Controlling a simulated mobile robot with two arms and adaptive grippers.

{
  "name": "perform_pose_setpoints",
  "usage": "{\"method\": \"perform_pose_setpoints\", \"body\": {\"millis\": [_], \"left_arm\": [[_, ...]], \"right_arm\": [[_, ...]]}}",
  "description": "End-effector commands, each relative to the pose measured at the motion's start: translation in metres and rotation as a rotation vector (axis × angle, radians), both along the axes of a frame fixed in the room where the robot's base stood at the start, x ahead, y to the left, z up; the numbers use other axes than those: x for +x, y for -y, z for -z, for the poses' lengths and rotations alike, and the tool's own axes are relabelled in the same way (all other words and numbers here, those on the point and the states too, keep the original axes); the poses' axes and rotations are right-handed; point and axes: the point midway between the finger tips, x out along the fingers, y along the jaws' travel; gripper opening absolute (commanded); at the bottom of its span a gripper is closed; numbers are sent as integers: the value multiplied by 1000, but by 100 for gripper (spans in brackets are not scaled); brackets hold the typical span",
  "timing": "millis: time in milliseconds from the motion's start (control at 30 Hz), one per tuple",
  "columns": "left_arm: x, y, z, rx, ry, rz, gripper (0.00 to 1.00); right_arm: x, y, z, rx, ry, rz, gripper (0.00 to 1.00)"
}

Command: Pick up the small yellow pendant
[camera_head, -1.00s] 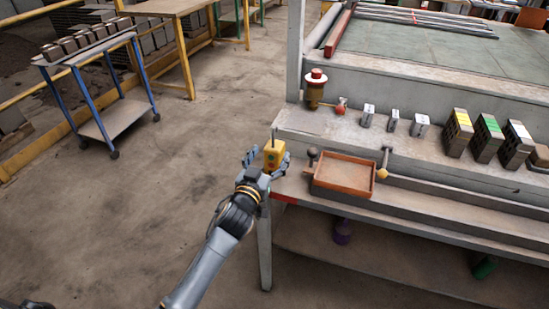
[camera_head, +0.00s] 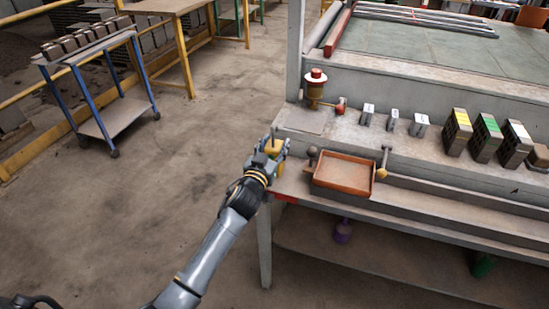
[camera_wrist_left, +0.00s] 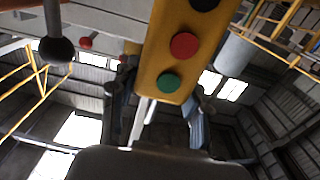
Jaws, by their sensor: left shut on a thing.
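The small yellow pendant (camera_head: 274,146) is at the left front corner of the grey bench, mostly covered by my left gripper (camera_head: 271,151) in the head view. In the left wrist view the pendant (camera_wrist_left: 163,82) shows close up, with a black, a red and a green button on its face. The fingers of my left gripper (camera_wrist_left: 156,112) stand on both sides of it, shut on it. I cannot tell whether the pendant touches the bench. My right gripper is not in view.
An orange tray (camera_head: 343,175) and a lever with a yellow knob (camera_head: 383,165) are right of the pendant. A red-topped brass fitting (camera_head: 315,88) stands behind. Several bricks (camera_head: 487,137) line the bench at right. Open floor (camera_head: 150,210) lies left.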

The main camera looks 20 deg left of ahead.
Motion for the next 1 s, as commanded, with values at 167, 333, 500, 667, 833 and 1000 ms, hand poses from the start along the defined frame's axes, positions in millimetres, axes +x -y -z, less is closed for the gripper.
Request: {"method": "perform_pose_setpoints", "body": {"millis": [167, 333, 500, 667, 833, 1000], "left_arm": [[0, 0, -2, 0, 3, 1, 0], [0, 0, -2, 0, 3, 1, 0], [0, 0, -11, -1, 7, 2, 0], [1, 0, -32, 0, 9, 1, 0], [-22, 9, -62, -2, 8, 4, 0], [-53, 21, -98, -3, 8, 3, 0]], "right_arm": [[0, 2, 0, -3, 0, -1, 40], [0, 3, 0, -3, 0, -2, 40], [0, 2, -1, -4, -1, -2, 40], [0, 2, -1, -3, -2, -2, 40], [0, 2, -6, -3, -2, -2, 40], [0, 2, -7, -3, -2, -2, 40]]}}
